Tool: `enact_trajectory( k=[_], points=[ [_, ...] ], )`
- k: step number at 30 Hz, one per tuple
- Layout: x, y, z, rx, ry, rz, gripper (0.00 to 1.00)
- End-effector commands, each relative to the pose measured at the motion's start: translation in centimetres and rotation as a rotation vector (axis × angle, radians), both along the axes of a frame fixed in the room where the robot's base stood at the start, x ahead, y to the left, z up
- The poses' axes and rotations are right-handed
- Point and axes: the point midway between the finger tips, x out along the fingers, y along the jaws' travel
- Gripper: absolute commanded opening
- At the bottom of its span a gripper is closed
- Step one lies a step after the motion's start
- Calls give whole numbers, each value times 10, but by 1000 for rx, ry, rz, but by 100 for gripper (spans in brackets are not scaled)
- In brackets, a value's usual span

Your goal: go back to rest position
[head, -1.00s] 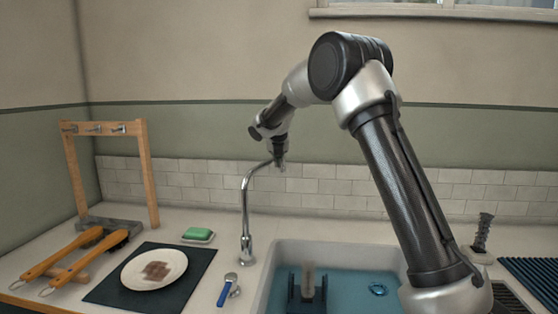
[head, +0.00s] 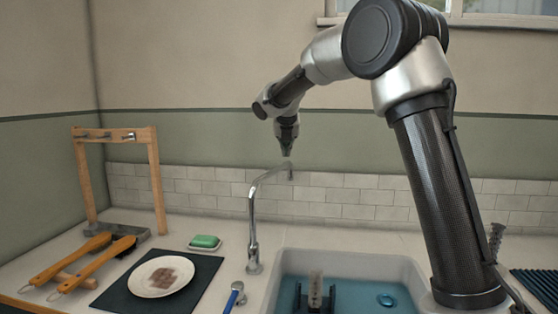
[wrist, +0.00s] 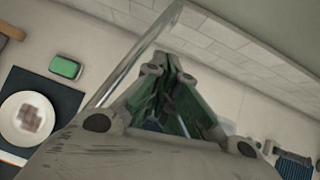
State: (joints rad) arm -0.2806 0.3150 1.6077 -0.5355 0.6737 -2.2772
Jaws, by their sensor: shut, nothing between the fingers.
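My gripper (head: 287,152) hangs pointing down in the air at the end of my arm, above and behind the tap in the head view. In the wrist view my gripper (wrist: 172,62) has its fingers together with nothing between them. The tap (head: 253,225) rises from the counter at the left of the sink, its spout close below the gripper in the picture. In the wrist view the tap (wrist: 135,60) runs just left of the fingers.
The sink (head: 345,258) holds blue water and a dark upright holder. Left are a plate (head: 161,276) with a brown stain on a dark mat (head: 205,268), green soap (head: 205,241), two wooden-handled brushes (head: 95,268) and a wooden rack (head: 158,190). A blue-handled tool (head: 234,297) lies by the tap.

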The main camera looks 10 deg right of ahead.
Motion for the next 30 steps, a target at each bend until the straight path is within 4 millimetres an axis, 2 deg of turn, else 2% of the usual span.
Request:
enact_trajectory(
  k=[4, 6, 8, 11, 13, 17, 20, 24, 30],
  points=[
    [-3, 0, 2, 86, -16, -114, 0],
    [-7, -1, -3, 179, -23, -240, 0],
    [-16, -3, -17, 272, -12, -381, 0],
    [-43, -9, -51, 423, 26, -656, 0],
    [-70, -14, -65, 524, 40, -857, 0],
    [-133, -34, -77, 705, 38, -1259, 0],
    [-193, -53, -80, 835, 15, -1589, 0],
    [-282, -78, -82, 993, -37, -2021, 0],
    [-392, -101, -90, 1153, -102, -2437, 0]
  ],
)
